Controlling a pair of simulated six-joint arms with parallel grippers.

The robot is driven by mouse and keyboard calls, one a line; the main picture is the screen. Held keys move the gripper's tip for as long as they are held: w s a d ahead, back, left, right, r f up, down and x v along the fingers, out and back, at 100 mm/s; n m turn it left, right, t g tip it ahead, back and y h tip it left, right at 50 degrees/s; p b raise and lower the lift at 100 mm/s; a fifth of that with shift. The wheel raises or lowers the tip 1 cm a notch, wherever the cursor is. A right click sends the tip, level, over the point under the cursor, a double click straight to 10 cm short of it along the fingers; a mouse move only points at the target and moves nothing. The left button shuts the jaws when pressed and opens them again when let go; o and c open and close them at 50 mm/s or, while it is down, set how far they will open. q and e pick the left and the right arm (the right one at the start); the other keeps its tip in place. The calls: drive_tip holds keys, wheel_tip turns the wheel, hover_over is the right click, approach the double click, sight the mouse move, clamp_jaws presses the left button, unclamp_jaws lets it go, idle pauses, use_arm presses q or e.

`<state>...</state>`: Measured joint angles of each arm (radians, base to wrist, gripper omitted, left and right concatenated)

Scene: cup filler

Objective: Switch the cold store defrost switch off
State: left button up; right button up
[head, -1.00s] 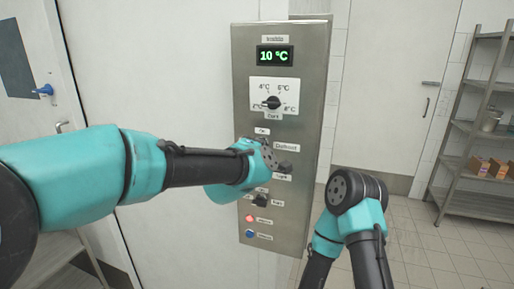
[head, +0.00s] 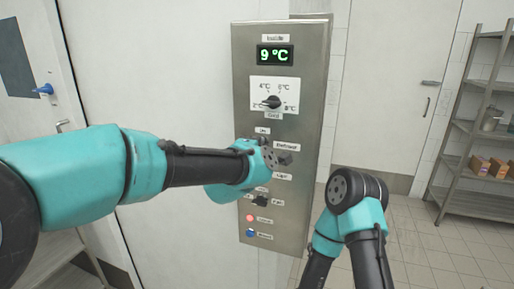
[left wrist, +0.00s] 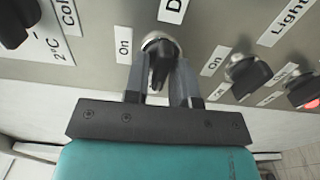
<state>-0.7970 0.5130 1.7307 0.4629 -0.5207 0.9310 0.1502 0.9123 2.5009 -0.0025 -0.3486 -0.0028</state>
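The defrost switch is a black knob (left wrist: 160,60) on a round silver base, with an "On" label to its left and a label starting with "D" above it in the left wrist view. My left gripper (left wrist: 161,88) has one finger on each side of this knob and looks shut on it. In the head view my left gripper (head: 268,158) is against the steel control panel (head: 305,70) and hides the knob; the "Defrost" label (head: 286,147) shows beside it. My right arm (head: 350,215) is folded at lower right; its gripper is not in view.
Above is a display (head: 275,54) reading 9 °C and a temperature dial (head: 272,102). Close by is the light switch (left wrist: 245,72). Below are the fan switch (head: 260,200), a lit red lamp (head: 249,218) and a blue button (head: 250,233). Shelving (head: 480,125) stands at far right.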

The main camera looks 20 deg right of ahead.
use_arm(q)
drive_tip(key=shift+o, duration=1.2)
drive_tip(key=v, duration=1.7)
drive_tip(key=shift+a, duration=0.2)
drive_tip(key=shift+s, duration=0.15)
